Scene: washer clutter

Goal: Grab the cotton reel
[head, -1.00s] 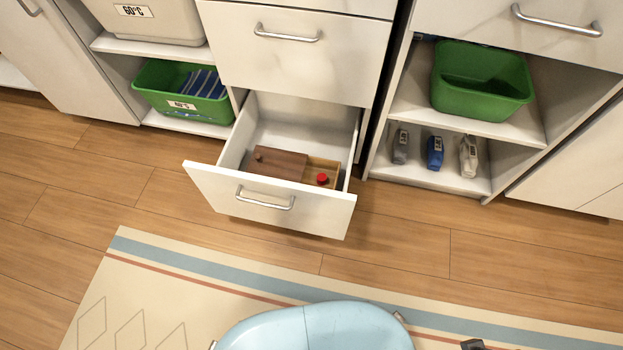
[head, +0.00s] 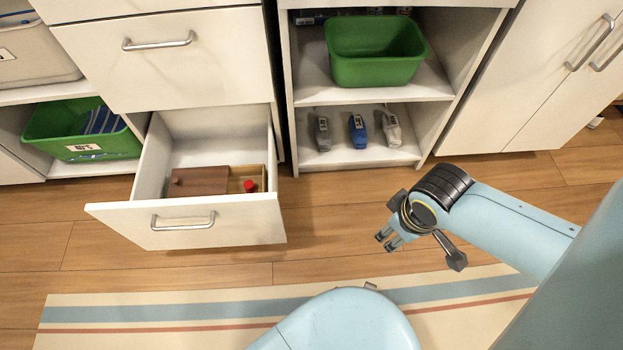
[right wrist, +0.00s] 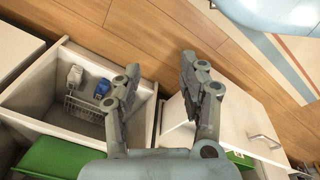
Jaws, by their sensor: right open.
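The cotton reel (head: 249,185) looks like a small red round thing. It sits in the open right part of a wooden box (head: 236,180) whose brown lid (head: 200,181) covers the left part. The box lies inside the pulled-out white drawer (head: 197,235). My right gripper (head: 387,240) is open and empty, above the floor to the right of the drawer and well apart from the reel. Its two spread fingers (right wrist: 160,66) also show in the right wrist view, where I cannot make out the reel. My left gripper is not in view.
An open shelf unit right of the drawer holds a green bin (head: 375,52) and several small bottles, one of them blue (head: 357,130). Another green bin (head: 82,140) stands left of the drawer. Wooden floor and a striped rug (head: 150,312) lie in front.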

